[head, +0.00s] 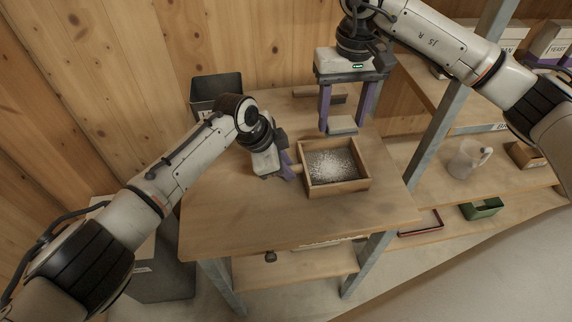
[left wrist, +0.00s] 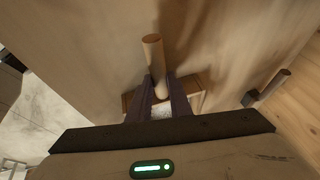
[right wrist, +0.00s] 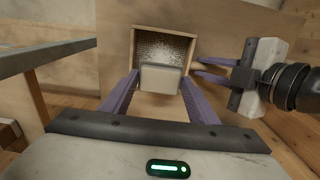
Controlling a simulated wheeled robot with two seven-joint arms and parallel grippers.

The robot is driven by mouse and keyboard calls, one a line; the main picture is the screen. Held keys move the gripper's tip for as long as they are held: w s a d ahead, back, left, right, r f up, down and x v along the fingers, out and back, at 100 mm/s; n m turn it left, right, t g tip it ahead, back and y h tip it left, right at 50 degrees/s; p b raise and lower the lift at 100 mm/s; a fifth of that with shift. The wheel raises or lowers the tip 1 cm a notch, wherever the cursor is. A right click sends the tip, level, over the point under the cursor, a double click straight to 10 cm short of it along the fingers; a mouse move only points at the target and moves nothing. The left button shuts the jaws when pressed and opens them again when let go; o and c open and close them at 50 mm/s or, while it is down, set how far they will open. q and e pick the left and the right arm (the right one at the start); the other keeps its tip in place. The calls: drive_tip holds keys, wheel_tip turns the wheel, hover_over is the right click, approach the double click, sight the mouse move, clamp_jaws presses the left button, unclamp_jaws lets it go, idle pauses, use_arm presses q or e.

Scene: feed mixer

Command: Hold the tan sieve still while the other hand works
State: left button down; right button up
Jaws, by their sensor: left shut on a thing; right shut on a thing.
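The tan sieve (head: 335,187), a square wooden frame with white powder on its mesh, rests on the table. It also shows in the right wrist view (right wrist: 136,50). My left gripper (head: 291,168) is shut on its round wooden handle, at the left side in the head view. The handle (left wrist: 153,45) stands out between the fingers in the left wrist view. My right gripper (head: 342,122) comes from above and is shut on a pale grey block-like thing (right wrist: 160,80). This block (head: 342,127) is by the sieve's far edge; whether it touches the sieve I cannot tell.
The wooden table (head: 240,220) is clear in front and to the left. A dark bin (head: 216,86) stands behind it by the wall. A metal post (head: 440,125) rises at the right, before shelves with a jug (head: 464,160) and a green tray (head: 483,208).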

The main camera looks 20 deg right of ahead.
use_arm(q)
drive_tip(key=c, duration=1.2)
unclamp_jaws()
drive_tip(key=shift+s+d, duration=0.15)
drive_tip(key=shift+o, duration=0.2)
drive_tip(key=shift+r, duration=0.1)
drive_tip(key=shift+r, duration=0.45)
drive_tip(key=shift+f, duration=0.2)
